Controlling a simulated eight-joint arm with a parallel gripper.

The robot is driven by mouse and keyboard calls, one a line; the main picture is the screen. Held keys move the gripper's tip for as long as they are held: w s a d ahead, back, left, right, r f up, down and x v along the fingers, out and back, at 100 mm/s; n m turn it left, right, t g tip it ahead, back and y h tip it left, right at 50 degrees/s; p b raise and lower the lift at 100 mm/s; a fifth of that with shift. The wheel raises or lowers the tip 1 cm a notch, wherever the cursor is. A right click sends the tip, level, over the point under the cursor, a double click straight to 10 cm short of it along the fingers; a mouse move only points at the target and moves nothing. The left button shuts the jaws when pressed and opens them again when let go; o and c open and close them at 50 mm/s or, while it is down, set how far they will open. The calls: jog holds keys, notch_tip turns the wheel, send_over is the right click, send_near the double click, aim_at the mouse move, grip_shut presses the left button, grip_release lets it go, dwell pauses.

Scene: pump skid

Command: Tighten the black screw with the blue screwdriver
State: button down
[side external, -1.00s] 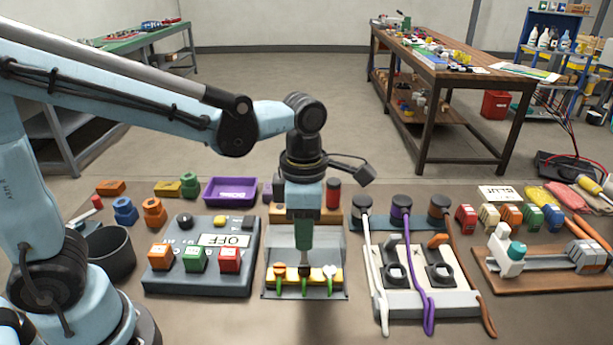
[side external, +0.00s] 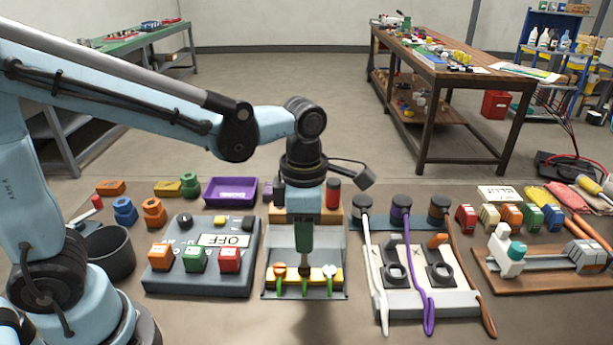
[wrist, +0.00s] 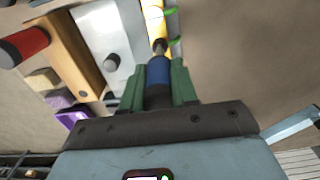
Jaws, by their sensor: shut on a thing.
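My gripper (side external: 305,240) points straight down over the middle of a yellow bar (side external: 318,271) on a grey metal stand (side external: 333,242). Its green fingers (wrist: 181,84) are shut on the blue screwdriver (wrist: 158,72), which shows between them in the wrist view. The dark tip (side external: 304,270) is at the middle position of the bar, between a red-orange screw head (side external: 280,270) on the left and a white one (side external: 330,271) on the right. The black screw is not clearly visible; the tip covers that middle spot. I cannot tell whether tip and screw touch.
A grey control box (side external: 201,284) with coloured buttons stands close on the left. A panel (side external: 405,300) with white, purple and brown cables stands close on the right. Behind the stand is a wooden block with a red cylinder (side external: 333,193). A dark knob (wrist: 111,61) sits on the metal plate.

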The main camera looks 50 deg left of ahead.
jog(key=shift+f, duration=0.5)
dwell(0.3)
jog(key=m, duration=0.4)
dwell(0.5)
jog(key=m, duration=0.4)
jog(key=shift+m, duration=0.5)
jog(key=m, duration=0.3)
